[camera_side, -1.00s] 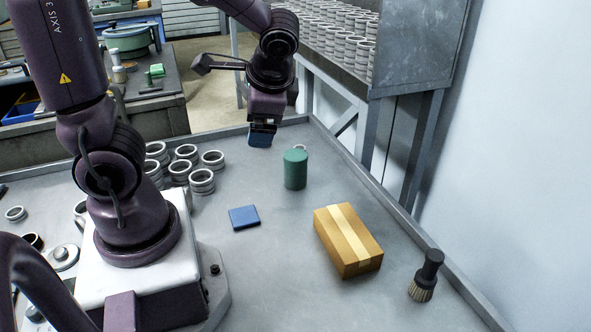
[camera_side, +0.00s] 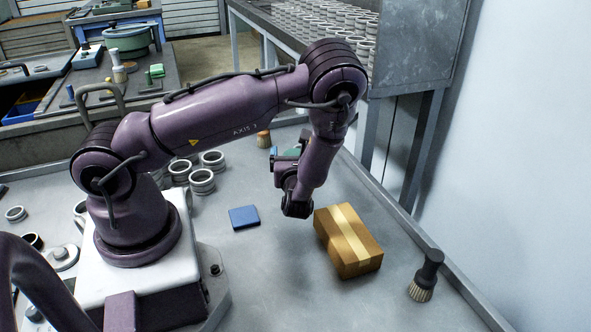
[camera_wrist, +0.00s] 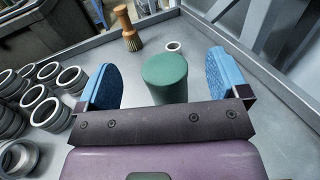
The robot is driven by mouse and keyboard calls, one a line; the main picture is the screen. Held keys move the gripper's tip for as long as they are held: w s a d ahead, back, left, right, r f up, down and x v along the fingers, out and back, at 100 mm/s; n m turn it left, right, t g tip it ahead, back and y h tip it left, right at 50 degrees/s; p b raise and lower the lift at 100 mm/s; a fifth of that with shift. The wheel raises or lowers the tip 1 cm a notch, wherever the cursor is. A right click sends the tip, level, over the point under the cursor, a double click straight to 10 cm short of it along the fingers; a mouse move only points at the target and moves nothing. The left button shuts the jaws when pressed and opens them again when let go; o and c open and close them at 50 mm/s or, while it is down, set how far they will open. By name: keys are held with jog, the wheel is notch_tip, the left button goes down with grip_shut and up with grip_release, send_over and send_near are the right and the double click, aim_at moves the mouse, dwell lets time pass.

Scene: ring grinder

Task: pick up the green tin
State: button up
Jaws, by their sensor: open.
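The green tin (camera_wrist: 165,80) stands upright in the wrist view, between the two blue finger pads of my gripper (camera_wrist: 163,70). The pads are wide apart, with a gap on each side of the tin. The lower part of the tin is hidden behind the gripper's dark front plate. In the side view my gripper (camera_side: 284,154) is low over the table, and my arm hides most of the tin there.
A taped cardboard box (camera_side: 348,240) and a dark brush (camera_side: 427,275) lie to the right in the side view. A blue block (camera_side: 244,217) lies in front. Metal rings (camera_wrist: 45,95) cluster at left in the wrist view. A wooden-handled brush (camera_wrist: 128,30) stands behind the tin.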

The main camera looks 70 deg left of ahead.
notch_tip(320, 180, down, 6)
jog(key=shift+f, duration=0.2)
jog(key=shift+a+f, duration=0.2)
jog(key=shift+a, duration=0.1)
jog(key=x, duration=0.4)
jog(key=shift+w+a, duration=0.15)
jog(key=shift+a, duration=0.05)
jog(key=c, duration=1.1)
